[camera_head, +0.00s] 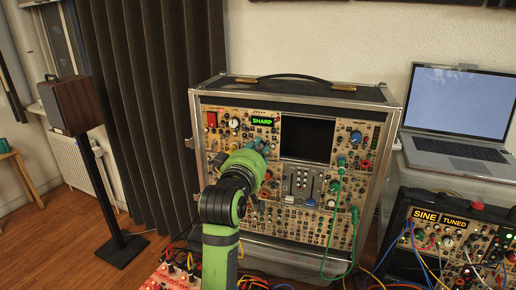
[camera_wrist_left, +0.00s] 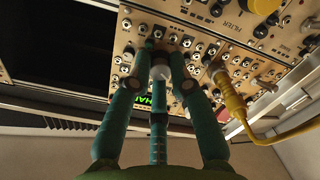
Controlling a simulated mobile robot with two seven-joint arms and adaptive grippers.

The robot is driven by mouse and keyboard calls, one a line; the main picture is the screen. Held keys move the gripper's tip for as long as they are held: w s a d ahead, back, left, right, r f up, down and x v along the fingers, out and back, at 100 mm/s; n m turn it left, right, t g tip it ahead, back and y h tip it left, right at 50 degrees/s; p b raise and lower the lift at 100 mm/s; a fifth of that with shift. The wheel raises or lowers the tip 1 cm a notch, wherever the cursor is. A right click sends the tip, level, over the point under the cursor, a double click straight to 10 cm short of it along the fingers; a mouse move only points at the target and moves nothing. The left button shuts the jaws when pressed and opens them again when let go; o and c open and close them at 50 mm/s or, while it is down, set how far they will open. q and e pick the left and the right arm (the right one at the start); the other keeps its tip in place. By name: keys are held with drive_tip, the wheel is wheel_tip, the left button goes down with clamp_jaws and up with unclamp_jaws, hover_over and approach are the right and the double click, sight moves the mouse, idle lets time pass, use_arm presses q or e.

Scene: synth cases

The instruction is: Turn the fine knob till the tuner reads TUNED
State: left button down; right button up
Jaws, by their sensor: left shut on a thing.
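The tuner display (camera_head: 263,121) on the upper part of the cased synth panel (camera_head: 222,140) reads SHARP in green. Part of that display shows between my fingers in the left wrist view (camera_wrist_left: 145,103). My left gripper (camera_head: 260,145) is at the panel just below the display. In the left wrist view its green fingers (camera_wrist_left: 160,62) are closed around a small pale knob (camera_wrist_left: 160,72). The knob's label and pointer are hidden, so I cannot tell its name or angle. My right gripper is out of view.
A yellow plug (camera_wrist_left: 221,80) with its cable sits close beside my fingers. Green cables (camera_head: 338,190) hang at the panel's right. A second synth case (camera_head: 450,240) at lower right shows SINE and TUNED. A laptop (camera_head: 462,118) stands behind it.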

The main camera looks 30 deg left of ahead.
use_arm(q)
drive_tip(key=shift+a+r, duration=0.1)
drive_tip(key=shift+r, duration=0.25)
drive_tip(key=c, duration=1.2)
unclamp_jaws()
drive_tip(key=shift+o, duration=0.3)
drive_tip(key=shift+f, duration=0.15)
drive_tip(key=shift+f, duration=0.1)
drive_tip(key=shift+s, duration=0.2)
drive_tip(key=v, duration=0.7)
drive_tip(key=shift+s+f, duration=0.1)
drive_tip(key=shift+s, duration=0.05)
